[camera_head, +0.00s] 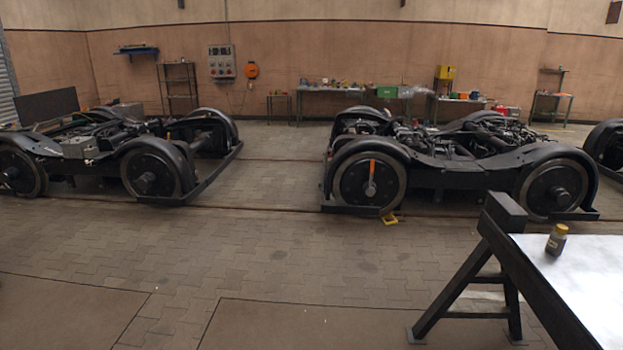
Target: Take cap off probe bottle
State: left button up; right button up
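A small bottle (556,242) with dark contents stands upright near the far left corner of a table at the right. A yellow cap (560,229) sits on top of it. The bottle is small in the view, so I cannot make out a label. Neither of my grippers shows in the head view.
The table (600,284) has a pale top and a dark trestle leg (468,282). The paved floor (250,260) in front and to the left is clear. Workbenches (345,89) line the back wall.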

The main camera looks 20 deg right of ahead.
aim_at(556, 243)
jog(key=i+l+z, duration=0.15)
jog(key=i+z, duration=0.7)
jog(key=i, duration=0.25)
jog(key=i+j+z, duration=0.25)
jog(key=i+z, duration=0.2)
jog(key=i+l+z, duration=0.2)
jog(key=i+z, duration=0.8)
jog(key=i+j+z, duration=0.15)
jog(key=i+z, duration=0.3)
jog(key=k, duration=0.05)
